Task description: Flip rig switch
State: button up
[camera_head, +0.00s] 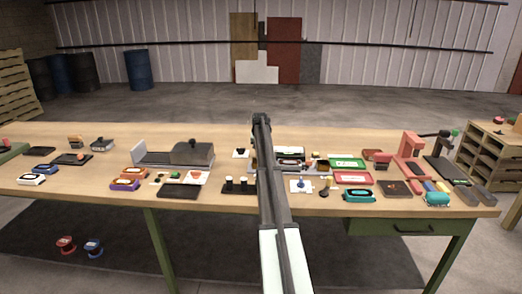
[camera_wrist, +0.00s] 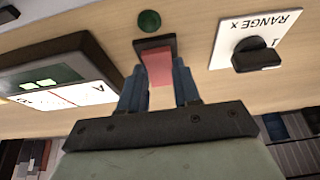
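The rig switch shows in the wrist view as a red switch piece (camera_wrist: 156,66) on a small dark base, with a round green button or lamp (camera_wrist: 149,21) just beyond it. My gripper (camera_wrist: 158,82) is open, with one blue-grey finger on each side of the near part of the red piece. I cannot tell whether either finger touches it. In the head view my arm runs up the middle of the table and hides the gripper and the switch.
A white plate marked RANGE with a black knob (camera_wrist: 256,55) is close on the right in the wrist view. A dark-framed meter (camera_wrist: 65,72) is close on the left. The wooden table (camera_head: 100,134) carries many small items; its back strip is clear.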

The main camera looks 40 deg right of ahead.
jog(key=c, duration=0.5)
jog(key=shift+w+d+g+y, duration=0.35)
jog(key=shift+w+g+y, duration=0.05)
jog(key=shift+g+y, duration=0.2)
jog(key=shift+c, duration=0.2)
jog(key=shift+d+g+y, duration=0.1)
jog(key=shift+g+y, duration=0.8)
jog(key=o, duration=1.1)
jog(key=shift+c, duration=0.2)
jog(key=shift+r, duration=0.1)
notch_tip(320, 180, up, 14)
jog(key=shift+s+a, duration=0.1)
jog(key=shift+a, duration=0.15)
